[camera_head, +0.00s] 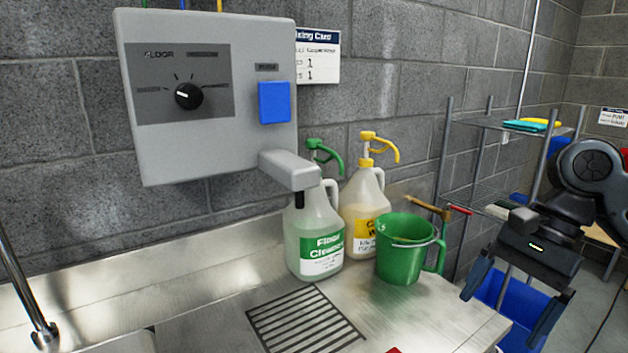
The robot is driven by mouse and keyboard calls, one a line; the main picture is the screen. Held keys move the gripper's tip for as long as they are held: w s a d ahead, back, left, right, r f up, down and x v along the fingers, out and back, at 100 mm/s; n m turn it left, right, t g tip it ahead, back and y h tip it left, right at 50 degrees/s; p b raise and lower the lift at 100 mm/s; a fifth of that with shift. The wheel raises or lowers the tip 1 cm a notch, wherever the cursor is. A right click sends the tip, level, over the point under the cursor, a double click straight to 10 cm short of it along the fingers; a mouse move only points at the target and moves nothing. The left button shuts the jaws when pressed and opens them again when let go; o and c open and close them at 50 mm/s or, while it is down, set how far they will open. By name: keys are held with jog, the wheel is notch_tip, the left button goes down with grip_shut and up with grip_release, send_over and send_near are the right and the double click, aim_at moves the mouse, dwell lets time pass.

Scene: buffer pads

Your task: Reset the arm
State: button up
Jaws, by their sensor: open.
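My gripper (513,300) is at the right side of the head camera view, beyond the right end of the steel counter. Its two dark fingers point down and are spread apart. I see nothing between them except the blue bin behind. My arm (588,175) comes in from the right edge and is bent above the gripper. The gripper is apart from the green bucket (403,262) to its left.
A dispenser (215,140) with a knob and blue button hangs on the wall. Green-labelled (318,250) and yellow-labelled (362,215) jugs stand on the steel counter (445,315) beside a drain grate (305,325). A wire shelf (480,125) and blue bin (500,290) are at right.

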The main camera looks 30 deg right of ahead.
jog(key=w+a+r+n+t+y, duration=0.1)
jog(key=w+a+r+t+y, duration=0.1)
jog(key=w+a+t, duration=0.8)
jog(key=w+a+r+n+t+y, duration=0.1)
jog(key=w+a+t, duration=0.45)
jog(key=a, duration=0.75)
jog(key=s+a+f+n+h, duration=0.2)
jog(key=s+f+h, duration=0.6)
jog(key=s+f, duration=0.7)
jog(key=s+d+r+n+g, duration=0.1)
jog(key=s+d+n, duration=0.1)
jog(key=s+n, duration=0.6)
jog(key=s+d+r+n, duration=0.1)
jog(key=s+d+n, duration=0.3)
jog(key=s, duration=0.8)
notch_tip(320, 180, down, 9)
jog(key=a+n+b, duration=0.1)
jog(key=b, duration=0.9)
jog(key=shift+f, duration=0.2)
jog(key=shift+w+a, duration=0.1)
